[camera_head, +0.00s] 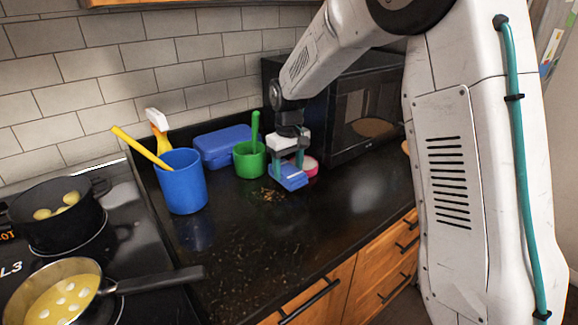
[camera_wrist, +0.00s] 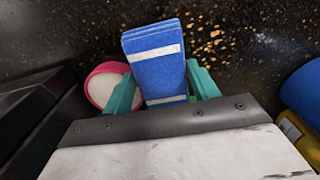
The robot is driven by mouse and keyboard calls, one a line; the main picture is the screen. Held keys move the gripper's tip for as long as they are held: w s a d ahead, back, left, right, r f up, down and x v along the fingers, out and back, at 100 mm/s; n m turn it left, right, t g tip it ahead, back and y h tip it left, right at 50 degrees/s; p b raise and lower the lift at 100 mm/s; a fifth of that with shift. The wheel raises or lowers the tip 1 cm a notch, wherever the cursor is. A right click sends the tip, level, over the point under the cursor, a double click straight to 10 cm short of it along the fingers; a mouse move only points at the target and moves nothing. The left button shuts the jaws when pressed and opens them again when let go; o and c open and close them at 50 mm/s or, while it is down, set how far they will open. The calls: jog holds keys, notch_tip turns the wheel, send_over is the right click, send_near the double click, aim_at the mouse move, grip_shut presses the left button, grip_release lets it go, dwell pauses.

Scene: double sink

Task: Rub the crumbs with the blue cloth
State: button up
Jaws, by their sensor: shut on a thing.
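The blue cloth (camera_head: 288,179) is a folded pad held in my gripper (camera_head: 289,161), just above or on the black counter; I cannot tell if it touches. In the wrist view the blue cloth (camera_wrist: 154,60), with white stripes, sits between the teal fingers of my gripper (camera_wrist: 164,87). The gripper is shut on it. The crumbs (camera_head: 266,194) are small tan specks on the counter, just left of the cloth. In the wrist view the crumbs (camera_wrist: 205,42) lie right of the cloth's far end. Any crumbs under the cloth are hidden.
A green cup (camera_head: 249,160), a blue cup (camera_head: 182,182) and a blue box (camera_head: 222,147) stand left of my gripper. A pink-rimmed dish (camera_wrist: 101,87) is close beside it. A black microwave (camera_head: 361,109) stands right. Pans (camera_head: 62,292) are on the stove. The front counter is clear.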

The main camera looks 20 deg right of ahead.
jog(key=shift+f, duration=0.3)
jog(key=shift+a, duration=0.1)
jog(key=shift+s+a+r, duration=0.1)
jog(key=shift+s+a, duration=0.2)
jog(key=shift+a, duration=0.6)
jog(key=shift+s+a+r, duration=0.1)
jog(key=shift+s+a, duration=0.15)
jog(key=shift+a, duration=0.6)
jog(key=shift+s+a+f, duration=0.15)
jog(key=shift+s+a, duration=0.25)
jog(key=shift+a, duration=0.9)
jog(key=shift+s+a+f, duration=0.15)
jog(key=shift+s+a, duration=0.3)
jog(key=shift+a, duration=0.8)
jog(key=shift+s+a+f, duration=0.15)
jog(key=shift+s+a, duration=0.25)
jog(key=shift+a, duration=0.9)
jog(key=shift+f, duration=0.1)
jog(key=shift+d, duration=0.1)
